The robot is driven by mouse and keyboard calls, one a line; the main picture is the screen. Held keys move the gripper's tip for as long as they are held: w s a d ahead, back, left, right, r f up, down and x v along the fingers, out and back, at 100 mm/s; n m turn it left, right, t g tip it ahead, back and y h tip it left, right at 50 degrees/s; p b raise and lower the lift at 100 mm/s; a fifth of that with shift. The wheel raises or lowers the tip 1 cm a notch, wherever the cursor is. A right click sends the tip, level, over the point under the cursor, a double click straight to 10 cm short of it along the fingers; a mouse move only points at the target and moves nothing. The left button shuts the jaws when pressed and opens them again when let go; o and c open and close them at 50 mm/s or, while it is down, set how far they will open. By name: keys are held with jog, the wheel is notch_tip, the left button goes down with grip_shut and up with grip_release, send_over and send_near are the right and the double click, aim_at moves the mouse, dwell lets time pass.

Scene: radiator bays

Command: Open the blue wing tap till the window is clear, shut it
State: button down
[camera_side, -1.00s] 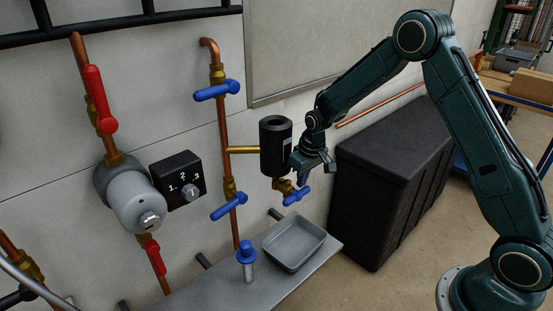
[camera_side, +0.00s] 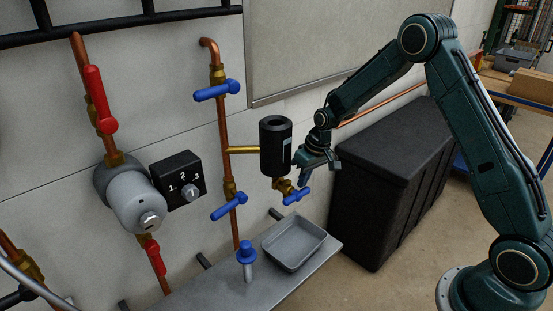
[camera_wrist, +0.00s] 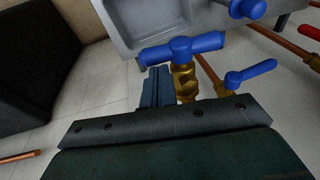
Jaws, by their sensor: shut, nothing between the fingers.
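The blue wing tap (camera_side: 297,196) sits on a brass fitting below a black cylinder (camera_side: 272,150). A narrow pale window (camera_side: 287,148) shows on the cylinder's right side; I cannot tell whether it is clear. My gripper (camera_side: 304,184) is shut and empty, pointing down just above and right of the tap. In the wrist view the tap's wing (camera_wrist: 182,47) lies crosswise on its brass body, and my closed fingers (camera_wrist: 156,86) are beside that body, under the wing's left half in the picture. I cannot tell whether they touch it.
A grey tray (camera_side: 294,246) stands on the shelf below the tap, with a blue-capped post (camera_side: 247,260) beside it. Two other blue taps (camera_side: 217,90) (camera_side: 229,207) are on the copper pipe. A large black box (camera_side: 385,185) stands to the right.

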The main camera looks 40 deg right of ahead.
aim_at(306, 190)
jog(key=y, duration=0.1)
jog(key=d+f+y, duration=0.1)
jog(key=y, duration=0.1)
jog(key=shift+d+f+y, duration=0.15)
jog(key=shift+f+y, duration=0.15)
jog(key=shift+d+f+m+y, duration=0.1)
jog(key=shift+f+m+y, duration=0.3)
jog(key=shift+f+y, duration=1.6)
jog(key=shift+r, duration=0.2)
jog(key=shift+r, duration=0.7)
